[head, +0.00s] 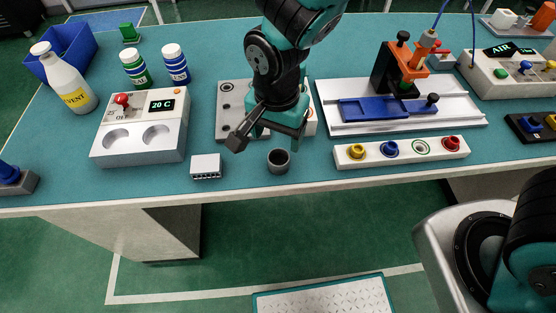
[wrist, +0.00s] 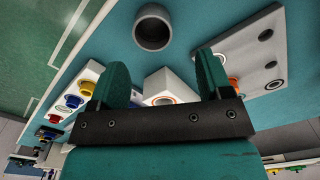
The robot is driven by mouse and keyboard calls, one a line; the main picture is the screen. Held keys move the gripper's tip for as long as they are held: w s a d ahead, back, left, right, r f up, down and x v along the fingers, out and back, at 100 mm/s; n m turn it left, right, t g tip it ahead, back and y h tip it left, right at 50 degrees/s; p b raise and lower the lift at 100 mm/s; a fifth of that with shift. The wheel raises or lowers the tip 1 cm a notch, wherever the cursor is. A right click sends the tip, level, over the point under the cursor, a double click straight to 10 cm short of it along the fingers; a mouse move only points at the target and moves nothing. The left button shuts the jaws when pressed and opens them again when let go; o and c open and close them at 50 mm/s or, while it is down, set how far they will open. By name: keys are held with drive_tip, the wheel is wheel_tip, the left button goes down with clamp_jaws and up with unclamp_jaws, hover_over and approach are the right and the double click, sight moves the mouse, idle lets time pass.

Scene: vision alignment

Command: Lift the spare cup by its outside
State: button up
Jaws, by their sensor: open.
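A small dark grey cup (head: 279,160), which I take for the spare cup, stands upright near the table's front edge. In the wrist view the cup (wrist: 153,28) shows its round open mouth, beyond my fingertips. My gripper (head: 268,138) is open and empty, above and slightly behind the cup in the head view. Its two teal fingers in the wrist view (wrist: 162,72) are spread apart, and neither touches the cup.
A white strip (head: 402,152) with yellow, blue, green and red round parts lies right of the cup. A small white ported box (head: 206,166) is to its left. A grey holed plate (head: 235,108) and a white block (wrist: 165,87) are near my gripper.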

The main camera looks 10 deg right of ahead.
sight(279, 158)
drive_tip(key=shift+f, duration=0.9)
drive_tip(key=shift+s+d+f, duration=0.1)
drive_tip(key=shift+s+f, duration=0.1)
drive_tip(key=shift+f, duration=1.15)
drive_tip(key=shift+s+d+f, duration=0.1)
drive_tip(key=shift+s+f, duration=0.1)
drive_tip(key=shift+f, duration=1.1)
drive_tip(key=c, duration=0.9)
